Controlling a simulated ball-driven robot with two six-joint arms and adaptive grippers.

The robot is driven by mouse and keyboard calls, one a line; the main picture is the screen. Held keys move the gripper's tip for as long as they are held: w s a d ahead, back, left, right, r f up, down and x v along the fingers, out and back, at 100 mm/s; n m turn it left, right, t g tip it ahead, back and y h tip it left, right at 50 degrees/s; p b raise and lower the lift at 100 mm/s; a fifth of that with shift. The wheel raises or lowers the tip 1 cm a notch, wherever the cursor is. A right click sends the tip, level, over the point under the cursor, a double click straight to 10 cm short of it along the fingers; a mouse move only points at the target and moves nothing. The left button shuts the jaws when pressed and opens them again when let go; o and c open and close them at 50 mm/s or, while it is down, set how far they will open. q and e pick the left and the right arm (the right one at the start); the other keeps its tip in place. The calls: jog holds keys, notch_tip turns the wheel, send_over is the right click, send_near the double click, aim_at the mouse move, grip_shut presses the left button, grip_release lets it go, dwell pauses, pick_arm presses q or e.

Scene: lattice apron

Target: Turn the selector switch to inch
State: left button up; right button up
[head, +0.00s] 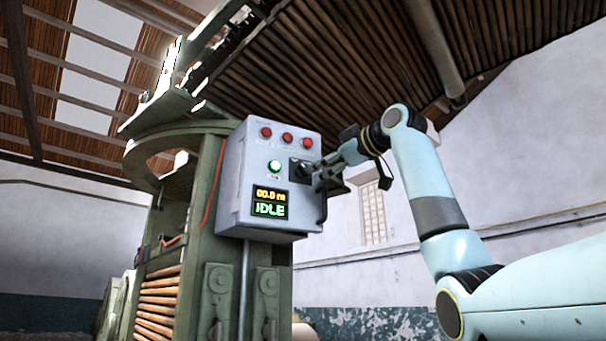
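The grey control box (232,190) is mounted on a green machine frame. A dark selector switch (300,168) sits on its front face, right of a lit green lamp (274,167). My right gripper (321,174) reaches in from the right, its fingertips at or very close to the switch. The fingers partly cover the switch, so its pointer, its labels and any contact cannot be made out. Whether the fingers are closed on the knob cannot be told. The display (270,202) reads "00.0 m" and "IDLE". My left gripper is not in view.
Three red round buttons or lamps (287,138) run along the top of the box. A dark handle-like part (321,208) is at its lower right side. The green machine frame (190,215) stands behind and left. Open space lies right of the box, around my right arm.

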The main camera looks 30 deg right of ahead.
aim_at(306, 174)
jog(key=w, duration=0.2)
jog(key=w+p, duration=0.1)
jog(key=w, duration=0.1)
jog(key=w+a+p, duration=0.1)
jog(key=w, duration=0.1)
jog(key=shift+w+r, duration=0.1)
jog(key=shift+r, duration=0.1)
jog(key=shift+w+f, duration=0.15)
jog(key=shift+w, duration=0.2)
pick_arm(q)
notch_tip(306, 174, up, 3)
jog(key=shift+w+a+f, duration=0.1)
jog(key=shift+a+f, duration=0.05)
pick_arm(e)
jog(key=shift+s, duration=0.1)
jog(key=shift+c, duration=0.2)
grip_shut()
